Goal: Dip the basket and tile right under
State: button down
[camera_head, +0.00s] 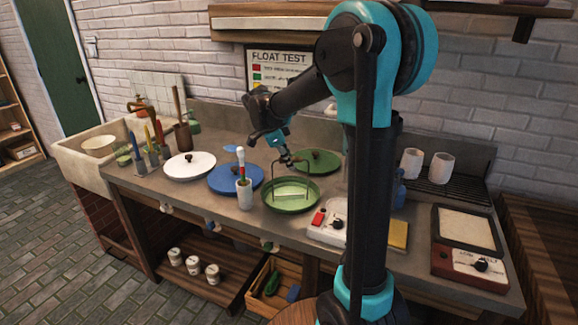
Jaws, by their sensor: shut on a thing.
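The basket (274,190) shows as a thin wire frame standing up out of the round green basin (291,209) on the counter. Its lower part is inside the basin, and the tile cannot be made out. My gripper (289,162) is above the basin at the top of the wire frame, shut on the basket's handle. The fingers are small in this view. A green lid (322,157) with a dark knob lies behind the basin, close to my gripper.
A white lid (190,166) and a blue lid (230,179) are to the left. A cup with a red-and-white stick (244,196) stands near the basin's left side. A small scale-like device (326,222) is to the right. My arm hides part of the counter.

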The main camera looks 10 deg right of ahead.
notch_tip(320, 180, up, 12)
jog(key=shift+f, duration=0.25)
dwell(1.2)
dwell(3.9)
notch_tip(320, 180, up, 7)
dwell(1.0)
jog(key=shift+s+r, duration=0.1)
